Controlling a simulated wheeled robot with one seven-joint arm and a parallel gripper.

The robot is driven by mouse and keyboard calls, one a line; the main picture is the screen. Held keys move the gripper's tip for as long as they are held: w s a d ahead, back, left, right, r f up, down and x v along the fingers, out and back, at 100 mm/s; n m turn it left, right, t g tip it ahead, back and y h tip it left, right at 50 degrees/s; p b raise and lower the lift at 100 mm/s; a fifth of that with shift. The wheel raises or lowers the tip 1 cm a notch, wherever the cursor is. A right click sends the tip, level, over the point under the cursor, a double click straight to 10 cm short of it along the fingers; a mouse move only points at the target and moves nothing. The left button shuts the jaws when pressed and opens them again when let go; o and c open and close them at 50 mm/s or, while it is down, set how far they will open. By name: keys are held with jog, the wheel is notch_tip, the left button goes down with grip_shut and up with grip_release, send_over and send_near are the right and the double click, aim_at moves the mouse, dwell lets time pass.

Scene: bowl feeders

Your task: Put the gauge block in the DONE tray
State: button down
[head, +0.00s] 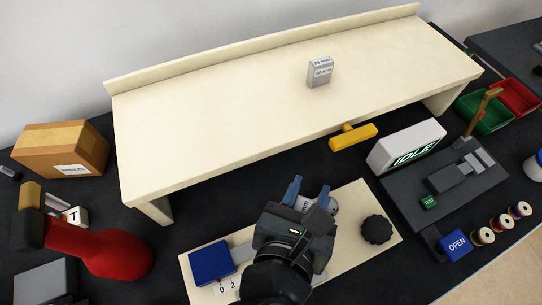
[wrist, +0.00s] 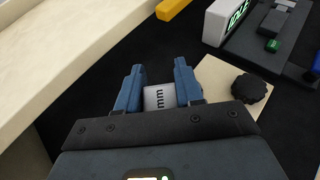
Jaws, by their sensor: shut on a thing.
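My gripper (head: 308,190) is over the cream board on the bench, in front of the raised shelf. Another silver block (head: 320,72) with "mm" lettering stands upright on the cream shelf. A green tray (head: 468,117) and a red tray (head: 519,111) sit at the far right; I cannot read a DONE label on either.
The cream shelf (head: 230,110) stands behind my gripper. The board (head: 352,200) carries a black knob (head: 377,229) and a blue block (head: 211,262). A yellow handle (head: 353,138), an IDLE sign (head: 405,146) and a dark fixture (head: 408,187) lie toward the right trays.

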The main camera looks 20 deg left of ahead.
send_over(269, 182)
notch_tip(269, 182, down, 7)
jog(key=shift+r, duration=0.2)
jog(key=shift+f, duration=2.05)
jog(key=shift+f, duration=0.15)
jog(key=c, duration=0.7)
grip_release()
jog(key=shift+c, duration=0.2)
jog(key=shift+p, duration=0.3)
jog(key=b+v, duration=0.1)
jog(key=v, duration=1.1)
jog(key=shift+a, duration=0.1)
